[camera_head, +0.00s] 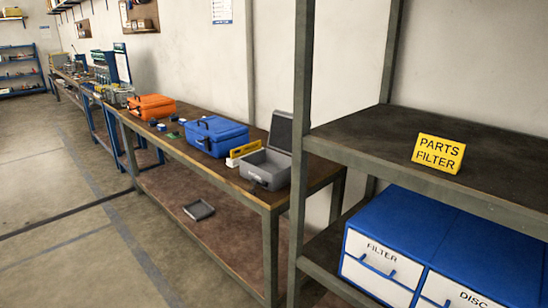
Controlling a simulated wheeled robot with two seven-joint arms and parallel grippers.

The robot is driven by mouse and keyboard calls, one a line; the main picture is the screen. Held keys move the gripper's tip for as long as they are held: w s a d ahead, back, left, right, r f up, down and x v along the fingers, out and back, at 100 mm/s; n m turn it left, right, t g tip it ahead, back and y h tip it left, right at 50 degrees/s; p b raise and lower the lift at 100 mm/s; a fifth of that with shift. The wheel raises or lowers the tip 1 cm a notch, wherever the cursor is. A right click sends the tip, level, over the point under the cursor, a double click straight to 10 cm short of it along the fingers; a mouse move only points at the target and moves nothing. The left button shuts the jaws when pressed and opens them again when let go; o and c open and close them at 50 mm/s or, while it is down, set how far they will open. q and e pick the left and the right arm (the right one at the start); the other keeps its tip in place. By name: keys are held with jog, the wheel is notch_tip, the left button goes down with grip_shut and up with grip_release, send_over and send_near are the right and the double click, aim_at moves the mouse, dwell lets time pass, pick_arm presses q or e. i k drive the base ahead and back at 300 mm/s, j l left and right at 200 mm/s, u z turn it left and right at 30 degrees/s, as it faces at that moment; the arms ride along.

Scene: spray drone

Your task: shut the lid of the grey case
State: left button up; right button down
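The grey case (265,169) stands on the long workbench, near its right end. Its lid (281,131) is open and stands up at the back of the case. The inside looks empty from here, though it is small in the view. Neither of my grippers is in the head view.
On the workbench (254,192), a blue case (217,137), an orange case (151,107) and a yellow item (243,150) stand left of the grey case. A shelf rack (303,170) with a yellow sign (438,153) and blue-topped drawers (385,250) fills the right. Floor at left is clear.

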aim_at(280, 135)
jog(key=z, duration=1.2)
jog(key=i+j+z, duration=0.1)
jog(key=j+z, duration=1.5)
jog(key=k+j+z, duration=0.2)
jog(key=j, duration=0.3)
jog(key=k+j+z, duration=0.15)
jog(key=j, duration=0.3)
jog(key=k+j+z, duration=0.2)
jog(key=j, duration=0.25)
jog(key=k+j+z, duration=0.2)
jog(key=j, duration=0.25)
jog(key=k+j, duration=0.3)
jog(key=j, duration=0.15)
jog(key=k+j, duration=0.3)
jog(key=j, duration=0.15)
jog(key=k+j, duration=0.3)
jog(key=j, duration=0.15)
jog(key=k+j, duration=0.3)
jog(key=i+j+z, duration=0.05)
jog(key=j, duration=0.1)
